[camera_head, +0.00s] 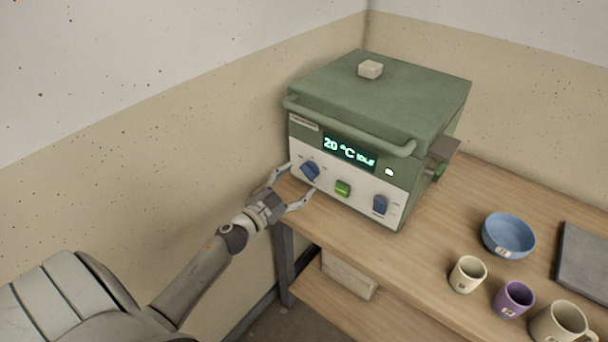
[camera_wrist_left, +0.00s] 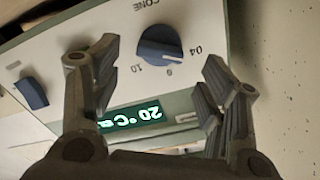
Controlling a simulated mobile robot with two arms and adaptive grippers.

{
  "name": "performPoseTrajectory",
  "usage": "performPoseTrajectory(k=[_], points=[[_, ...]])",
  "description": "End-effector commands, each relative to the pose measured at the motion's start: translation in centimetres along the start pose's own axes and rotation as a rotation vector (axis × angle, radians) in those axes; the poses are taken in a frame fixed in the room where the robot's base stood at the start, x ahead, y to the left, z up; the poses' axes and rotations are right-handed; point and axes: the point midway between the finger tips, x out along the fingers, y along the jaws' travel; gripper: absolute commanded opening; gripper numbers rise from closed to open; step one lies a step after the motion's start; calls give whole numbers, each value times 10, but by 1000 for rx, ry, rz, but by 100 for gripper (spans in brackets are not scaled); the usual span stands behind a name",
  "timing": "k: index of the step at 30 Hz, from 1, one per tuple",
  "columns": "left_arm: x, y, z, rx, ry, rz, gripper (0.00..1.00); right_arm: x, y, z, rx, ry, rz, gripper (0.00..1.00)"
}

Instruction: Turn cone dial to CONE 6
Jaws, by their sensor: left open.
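The blue cone dial (camera_head: 310,171) sits at the left of the kiln's white front panel. In the left wrist view the dial (camera_wrist_left: 160,45) appears upside down, with CONE, 04, 6 and 10 printed around it. I cannot tell exactly which mark its pointer faces. My left gripper (camera_head: 299,178) is open in front of the panel, its fingers on either side of the dial. In the left wrist view the open fingers (camera_wrist_left: 160,64) show a gap around the dial; I see no grip on it. The green kiln (camera_head: 400,95) shows 20 °C and IDLE on its display (camera_head: 348,150). My right gripper is not in view.
A green button (camera_head: 343,188) and a second blue knob (camera_head: 380,205) are on the same panel. A blue bowl (camera_head: 508,236), a cream cup (camera_head: 467,274), a purple cup (camera_head: 513,299) and a beige mug (camera_head: 560,324) stand on the wooden table (camera_head: 400,265) at right.

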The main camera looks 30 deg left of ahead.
Motion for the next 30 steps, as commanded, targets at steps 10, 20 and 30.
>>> performPoseTrajectory(k=[10,20,30], points=[[37,1,0,0,-1,1,68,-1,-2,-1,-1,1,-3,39],[40,1,0,0,-1,1,68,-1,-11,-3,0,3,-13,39],[39,1,0,0,-1,1,25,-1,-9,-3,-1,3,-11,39]])
